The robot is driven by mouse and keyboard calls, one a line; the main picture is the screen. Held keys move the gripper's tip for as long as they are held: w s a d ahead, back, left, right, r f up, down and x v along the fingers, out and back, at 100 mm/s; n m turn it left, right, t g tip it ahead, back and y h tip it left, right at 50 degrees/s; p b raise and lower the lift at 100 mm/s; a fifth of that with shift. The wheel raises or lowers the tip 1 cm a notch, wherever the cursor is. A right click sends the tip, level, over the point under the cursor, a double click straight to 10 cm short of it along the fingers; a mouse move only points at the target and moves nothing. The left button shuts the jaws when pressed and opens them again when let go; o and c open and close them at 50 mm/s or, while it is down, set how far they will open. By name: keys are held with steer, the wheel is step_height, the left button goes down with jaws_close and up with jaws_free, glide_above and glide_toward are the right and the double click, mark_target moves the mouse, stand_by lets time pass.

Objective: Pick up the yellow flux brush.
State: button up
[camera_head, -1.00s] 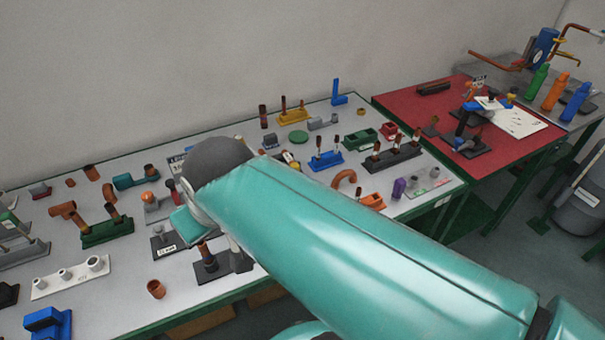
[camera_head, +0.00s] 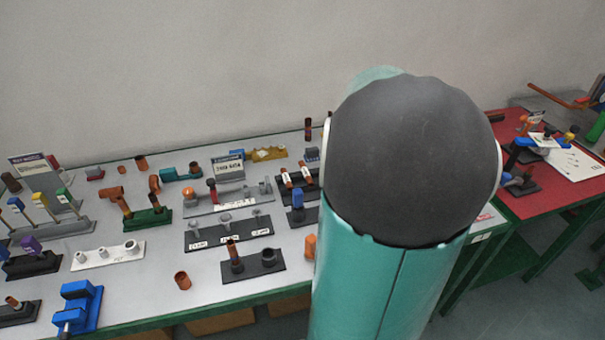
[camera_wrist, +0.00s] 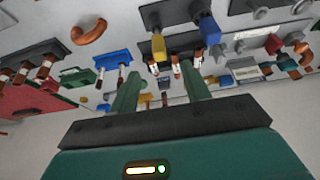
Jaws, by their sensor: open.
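Two yellow-headed pieces show, and I cannot tell for sure which is the yellow flux brush. In the wrist view a chunky yellow piece (camera_wrist: 159,46) is on a dark base (camera_wrist: 165,13), beside a blue piece (camera_wrist: 209,30). In the head view a thin yellow-topped stick (camera_head: 40,198) stands in a grey rack (camera_head: 60,225) at the left, between blue and green ones. My gripper (camera_wrist: 160,70) is open in the wrist view, with its two green fingers apart and nothing held. The chunky yellow piece appears just beyond and between the fingertips. In the head view my arm hides the gripper.
The grey table (camera_head: 140,285) is crowded with pipe stands and fittings. A blue piece on a dark base (camera_head: 297,197) is just left of my arm. A red table (camera_head: 545,190) is at the right. A copper elbow (camera_wrist: 89,31) lies near the chunky yellow piece.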

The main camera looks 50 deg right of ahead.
steer(key=shift+x, duration=6.95)
steer(key=shift+d+r, duration=0.1)
steer(key=shift+d, duration=0.1)
steer(key=c, duration=0.9)
